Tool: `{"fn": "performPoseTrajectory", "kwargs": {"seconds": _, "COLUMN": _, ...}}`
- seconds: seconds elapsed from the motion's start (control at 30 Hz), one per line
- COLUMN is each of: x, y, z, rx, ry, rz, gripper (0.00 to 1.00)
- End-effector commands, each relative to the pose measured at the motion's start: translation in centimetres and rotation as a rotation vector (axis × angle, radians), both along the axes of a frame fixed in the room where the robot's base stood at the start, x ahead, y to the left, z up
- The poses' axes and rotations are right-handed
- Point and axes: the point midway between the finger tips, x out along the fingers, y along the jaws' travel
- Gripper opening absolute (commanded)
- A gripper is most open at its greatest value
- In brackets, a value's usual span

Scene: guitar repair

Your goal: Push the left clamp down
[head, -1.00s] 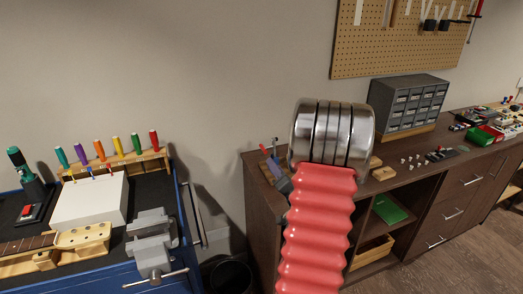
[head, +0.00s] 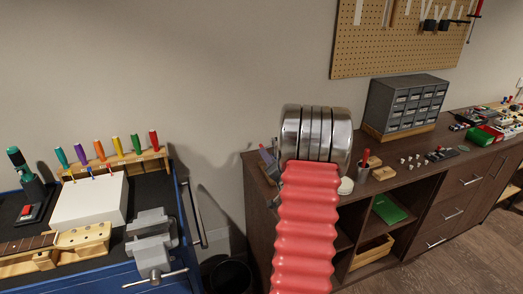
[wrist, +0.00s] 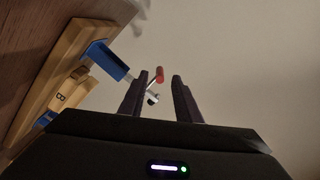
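In the wrist view, a clamp shows a blue body (wrist: 108,60), a metal lever and a red grip (wrist: 159,75). It is fixed to a wooden block (wrist: 62,62) that looks tilted in this view. My gripper (wrist: 161,76) has two dark fingers with a gap between them. The red grip appears in that gap, near or beyond the fingertips; I cannot tell whether it touches. In the head view my red, ringed arm hides my gripper and most of the area behind it. I cannot tell which clamp is the left one.
In the head view, a brown bench (head: 440,169) runs along the wall with a grey drawer cabinet (head: 407,101) on it. A cup with a red-handled tool (head: 365,158) stands right of my arm. A blue bench (head: 95,278) with a grey vise (head: 152,245) is at left.

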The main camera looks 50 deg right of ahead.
Motion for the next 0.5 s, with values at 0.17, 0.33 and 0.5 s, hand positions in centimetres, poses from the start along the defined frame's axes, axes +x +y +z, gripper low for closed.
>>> {"fn": "performPoseTrajectory", "kwargs": {"seconds": 0.17, "x": 2.5, "y": -1.4, "z": 0.0, "rx": -0.001, "ry": 0.0, "rz": 0.001, "gripper": 0.3}}
{"fn": "performPoseTrajectory", "kwargs": {"seconds": 0.33, "x": 4.3, "y": -2.6, "z": 0.0, "rx": 0.0, "ry": 0.001, "rz": 0.001, "gripper": 0.3}}
{"fn": "performPoseTrajectory", "kwargs": {"seconds": 0.5, "x": 5.4, "y": -3.2, "z": 0.0, "rx": 0.0, "ry": 0.001, "rz": 0.001, "gripper": 0.3}}
